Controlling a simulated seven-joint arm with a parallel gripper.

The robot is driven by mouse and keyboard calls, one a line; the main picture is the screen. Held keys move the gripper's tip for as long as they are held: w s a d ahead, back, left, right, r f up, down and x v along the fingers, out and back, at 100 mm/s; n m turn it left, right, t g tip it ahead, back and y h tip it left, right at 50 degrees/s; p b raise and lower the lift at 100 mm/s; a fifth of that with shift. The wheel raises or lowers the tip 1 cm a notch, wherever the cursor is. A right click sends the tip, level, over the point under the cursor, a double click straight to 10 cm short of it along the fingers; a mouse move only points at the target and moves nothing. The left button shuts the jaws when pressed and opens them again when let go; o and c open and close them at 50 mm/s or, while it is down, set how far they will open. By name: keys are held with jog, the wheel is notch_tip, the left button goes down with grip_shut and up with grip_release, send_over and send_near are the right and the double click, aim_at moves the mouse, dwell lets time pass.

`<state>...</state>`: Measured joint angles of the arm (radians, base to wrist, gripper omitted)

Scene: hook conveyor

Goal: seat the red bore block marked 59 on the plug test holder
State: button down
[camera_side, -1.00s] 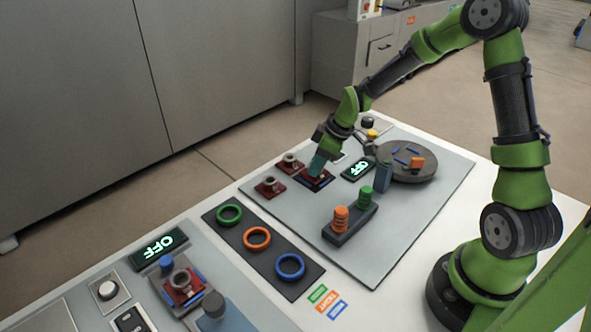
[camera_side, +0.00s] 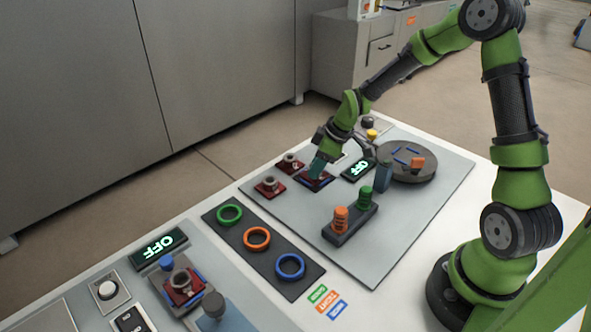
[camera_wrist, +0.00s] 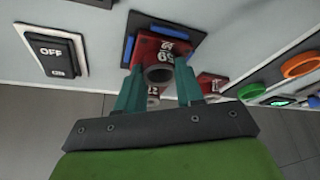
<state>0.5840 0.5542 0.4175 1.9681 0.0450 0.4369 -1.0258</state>
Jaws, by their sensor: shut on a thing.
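The red bore block marked 59 (camera_wrist: 158,58) is between the teal fingers of my gripper (camera_wrist: 160,95), which is shut on it. The block's number and its grey round bore face show in the wrist view. It is at the plug test holder (camera_wrist: 190,30), a dark plate with blue strips beside the block. Whether the block is fully down on the holder I cannot tell. In the side view my gripper (camera_side: 317,168) reaches down to the holder (camera_side: 327,183), and the fingers hide much of the block.
Two other red bore blocks (camera_side: 270,187) (camera_side: 291,163) stand close to the left of the holder. An OFF display (camera_side: 360,168) and a round turntable (camera_side: 407,174) lie to the right. A peg stand (camera_side: 350,227) is in front. Another red block (camera_side: 184,287) sits at the front left.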

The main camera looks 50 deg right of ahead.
jog(key=shift+c, duration=1.1)
grip_release()
notch_tip(320, 180, up, 7)
dwell(0.5)
